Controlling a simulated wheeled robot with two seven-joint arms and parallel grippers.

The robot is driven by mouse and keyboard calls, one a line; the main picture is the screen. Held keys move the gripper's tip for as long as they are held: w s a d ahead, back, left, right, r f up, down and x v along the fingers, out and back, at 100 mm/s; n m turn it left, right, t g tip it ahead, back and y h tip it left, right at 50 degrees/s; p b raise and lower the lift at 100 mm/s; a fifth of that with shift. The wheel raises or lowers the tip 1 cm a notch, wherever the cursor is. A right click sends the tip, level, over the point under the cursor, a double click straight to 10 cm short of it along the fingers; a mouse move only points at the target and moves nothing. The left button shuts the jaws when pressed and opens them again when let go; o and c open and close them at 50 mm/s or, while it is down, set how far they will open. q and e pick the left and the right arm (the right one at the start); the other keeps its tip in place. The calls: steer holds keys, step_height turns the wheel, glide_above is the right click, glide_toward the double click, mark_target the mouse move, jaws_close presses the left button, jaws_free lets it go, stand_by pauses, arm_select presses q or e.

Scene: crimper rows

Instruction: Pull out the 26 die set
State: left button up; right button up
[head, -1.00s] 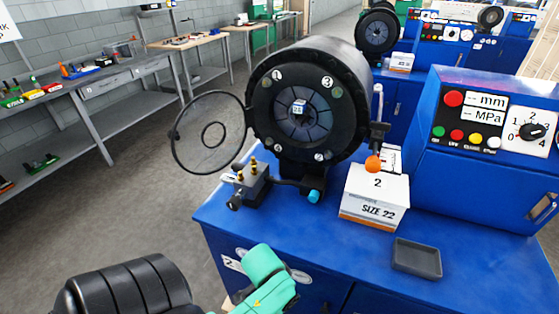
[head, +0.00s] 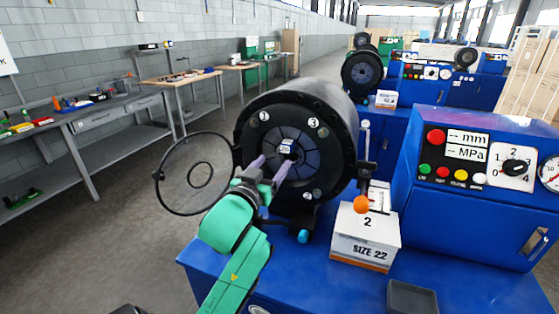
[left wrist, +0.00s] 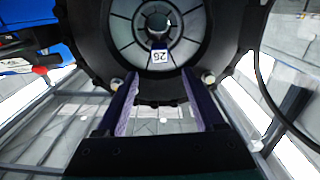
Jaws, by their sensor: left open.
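The 26 die set (head: 310,160) is a dark ring of wedge segments seated in the round black crimper head (head: 345,130). It carries a small label above its central hole. In the left wrist view the die set (left wrist: 127,30) fills the top middle, and its label shows 26 upside down. My left gripper (head: 275,166) is open and empty, its two purple fingers pointing at the lower front of the die set. In the left wrist view the fingertips (left wrist: 159,76) lie either side of and just below the label; contact cannot be told. My right gripper is out of view.
A round clear guard (head: 187,178) stands swung open to the left. A lever with an orange knob (head: 361,204) hangs at the right, above a white SIZE 22 box (head: 364,240).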

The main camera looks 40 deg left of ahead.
mark_target(285, 150)
arm_select(q)
steer(key=b+x, duration=0.1)
steer(key=x, duration=0.8)
steer(key=shift+w+a, duration=0.1)
steer(key=shift+w, duration=0.2)
steer(key=shift+w+a+f, duration=0.1)
steer(key=shift+w, duration=0.2)
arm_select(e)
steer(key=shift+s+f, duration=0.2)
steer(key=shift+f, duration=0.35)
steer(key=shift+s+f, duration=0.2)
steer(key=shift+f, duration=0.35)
arm_select(q)
jaws_close()
